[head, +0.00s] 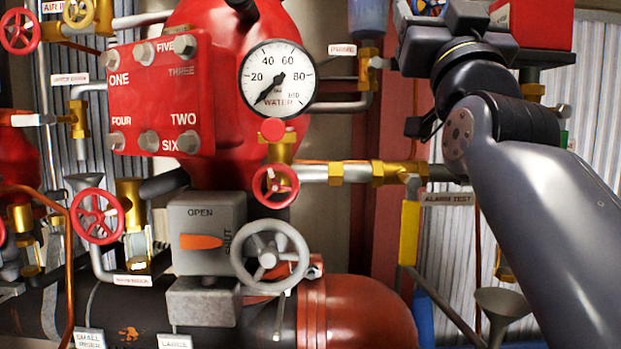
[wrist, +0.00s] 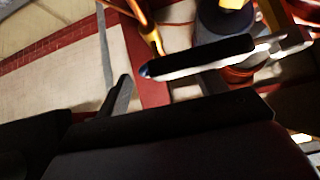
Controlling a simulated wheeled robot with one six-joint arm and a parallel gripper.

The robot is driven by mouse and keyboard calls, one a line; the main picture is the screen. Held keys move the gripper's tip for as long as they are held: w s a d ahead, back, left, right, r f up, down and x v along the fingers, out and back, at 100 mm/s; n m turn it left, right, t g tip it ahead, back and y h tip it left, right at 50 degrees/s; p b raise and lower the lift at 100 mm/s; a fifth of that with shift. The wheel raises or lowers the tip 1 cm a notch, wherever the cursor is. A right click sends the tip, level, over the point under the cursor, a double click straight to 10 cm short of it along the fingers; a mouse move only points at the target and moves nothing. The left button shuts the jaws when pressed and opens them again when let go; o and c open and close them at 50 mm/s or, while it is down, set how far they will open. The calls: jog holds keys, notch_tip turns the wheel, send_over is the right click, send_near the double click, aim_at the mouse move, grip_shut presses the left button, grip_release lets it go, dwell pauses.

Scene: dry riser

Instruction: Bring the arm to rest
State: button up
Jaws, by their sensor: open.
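My arm (head: 545,185) rises along the right side of the head view, bent at a dark joint near the top. Its dark end parts are beside the PROBE label (head: 342,50) and the brass fitting below the blue-grey cup. My gripper (wrist: 134,76) shows in the wrist view as dark fingers set apart. It is open and nothing is seen between the fingers. The wrist view is tilted and blurred, and the exact fingertips are hard to make out in the head view.
A red valve body with a numbered cover (head: 160,95), a gauge (head: 277,78) and a grey handwheel (head: 269,256) fill the left and middle. A brass and silver pipe (head: 345,173) runs behind my arm. A grey funnel (head: 503,302) stands low right, close to the arm.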

jog(key=shift+s+f+b, duration=0.45)
jog(key=shift+f+b, duration=0.15)
jog(key=shift+b, duration=0.05)
jog(key=shift+s+r, duration=0.15)
jog(key=shift+s, duration=0.75)
jog(key=shift+r, duration=0.1)
